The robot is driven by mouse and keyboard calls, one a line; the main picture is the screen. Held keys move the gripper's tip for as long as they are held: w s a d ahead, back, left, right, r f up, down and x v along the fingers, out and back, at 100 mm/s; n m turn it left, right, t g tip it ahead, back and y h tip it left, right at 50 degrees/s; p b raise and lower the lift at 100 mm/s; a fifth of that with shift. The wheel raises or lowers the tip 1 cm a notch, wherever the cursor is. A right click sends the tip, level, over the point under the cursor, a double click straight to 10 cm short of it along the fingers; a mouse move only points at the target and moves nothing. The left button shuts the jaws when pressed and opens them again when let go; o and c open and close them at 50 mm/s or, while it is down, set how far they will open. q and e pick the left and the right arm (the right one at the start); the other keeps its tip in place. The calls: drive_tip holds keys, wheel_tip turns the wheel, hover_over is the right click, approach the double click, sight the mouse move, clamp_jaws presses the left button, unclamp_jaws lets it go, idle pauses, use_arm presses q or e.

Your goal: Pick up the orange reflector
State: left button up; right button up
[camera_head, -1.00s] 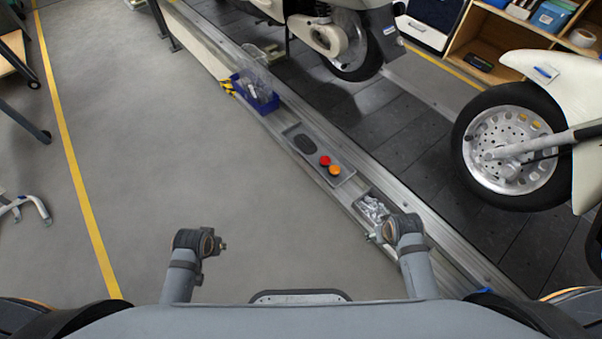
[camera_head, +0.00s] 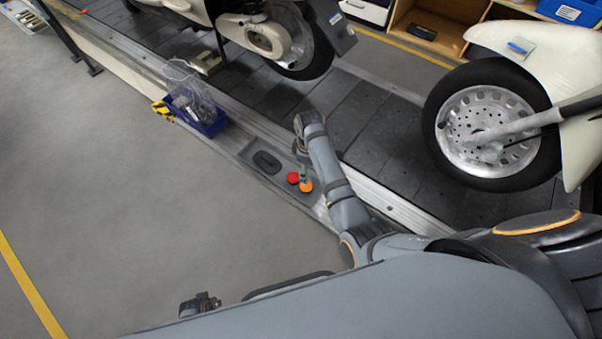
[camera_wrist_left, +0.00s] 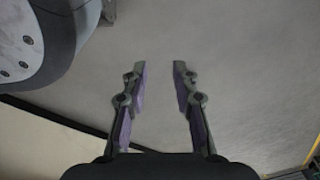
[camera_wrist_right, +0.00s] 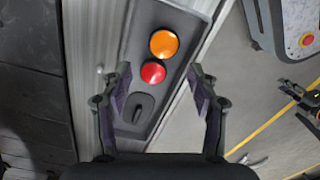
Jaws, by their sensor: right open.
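The orange reflector (camera_head: 306,187) is a small round disc on a grey tray on the conveyor's side ledge. A red reflector (camera_head: 293,178) lies right beside it. In the right wrist view the orange reflector (camera_wrist_right: 164,43) is beyond the red one (camera_wrist_right: 153,72). My right gripper (camera_head: 304,180) is above the tray, close to both discs; in its wrist view the fingers (camera_wrist_right: 158,75) are open with nothing between them held. My left gripper (camera_wrist_left: 159,64) is open and empty over bare floor; in the head view only its arm's end shows at the bottom.
The grey tray (camera_head: 247,150) also holds a dark oval part (camera_head: 267,162). A blue bin (camera_head: 208,122) with a clear bag stands farther along the ledge. Scooter bodies with wheels (camera_head: 490,133) stand on the slat conveyor at right. The floor on the left is clear.

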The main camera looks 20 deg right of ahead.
sight(308, 186)
drive_tip(key=f+b, duration=0.1)
drive_tip(key=f, duration=0.1)
drive_tip(key=s+f+b, duration=0.1)
drive_tip(key=f, duration=0.1)
drive_tip(key=shift+s+f, duration=0.1)
drive_tip(key=shift+f, duration=0.6)
wheel_tip(308, 186, down, 4)
drive_tip(key=b, duration=0.2)
drive_tip(key=shift+f+b, duration=0.1)
drive_tip(key=shift+b, duration=0.2)
drive_tip(key=shift+f, duration=0.15)
use_arm(q)
drive_tip(key=w+d+r, duration=0.3)
drive_tip(key=w+r, duration=0.2)
drive_tip(key=r, duration=0.5)
drive_tip(key=shift+w+r+h, duration=0.3)
drive_tip(key=shift+r, duration=0.1)
use_arm(e)
drive_tip(key=c, duration=0.7)
